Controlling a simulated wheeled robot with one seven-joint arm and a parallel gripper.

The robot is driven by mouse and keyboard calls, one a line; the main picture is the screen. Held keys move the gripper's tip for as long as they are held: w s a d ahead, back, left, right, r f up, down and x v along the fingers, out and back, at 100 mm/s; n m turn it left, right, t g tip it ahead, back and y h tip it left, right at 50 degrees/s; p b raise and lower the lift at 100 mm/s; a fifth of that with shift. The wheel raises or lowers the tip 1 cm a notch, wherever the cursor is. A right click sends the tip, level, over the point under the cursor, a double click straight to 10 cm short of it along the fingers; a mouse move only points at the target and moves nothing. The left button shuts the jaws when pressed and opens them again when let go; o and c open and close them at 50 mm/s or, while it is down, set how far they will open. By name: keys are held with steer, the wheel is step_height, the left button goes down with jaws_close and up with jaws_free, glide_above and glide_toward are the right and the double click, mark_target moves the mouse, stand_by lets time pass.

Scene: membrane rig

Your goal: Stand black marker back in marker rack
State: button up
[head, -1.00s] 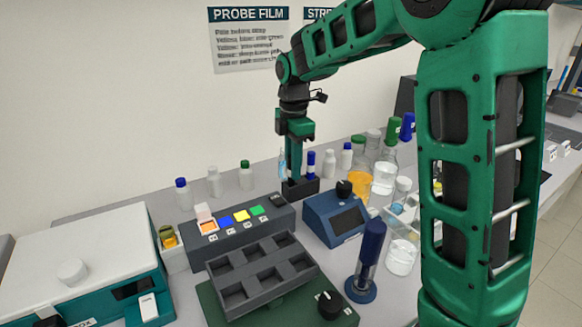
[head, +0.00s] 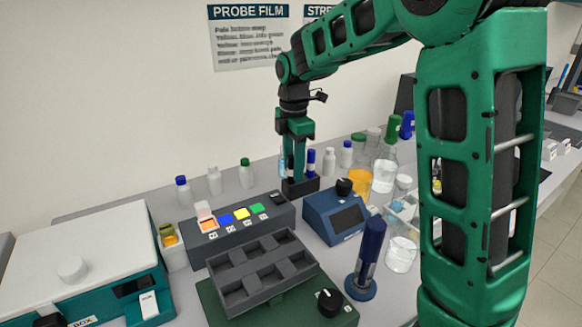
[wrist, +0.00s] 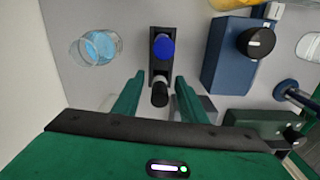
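The marker rack (head: 301,186) is a small dark block on the bench; it also shows in the wrist view (wrist: 152,62). A blue marker (head: 311,162) stands in it, its blue cap (wrist: 163,47) seen from above in the wrist view. The black marker (wrist: 160,92) appears to stand in the rack's near end, between my fingers. My gripper (wrist: 160,80) is open, with a gap visible on both sides of the black marker. In the head view my gripper (head: 293,165) is down at the rack, and its fingers mostly hide the black marker.
A blue device with a black knob (head: 336,216) stands right of the rack. A glass beaker with blue liquid (wrist: 98,47) is left of it in the wrist view.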

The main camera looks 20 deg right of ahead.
step_height(320, 180, up, 11)
steer(key=shift+w+f, duration=0.1)
steer(key=shift+f, duration=0.1)
stand_by(0.6)
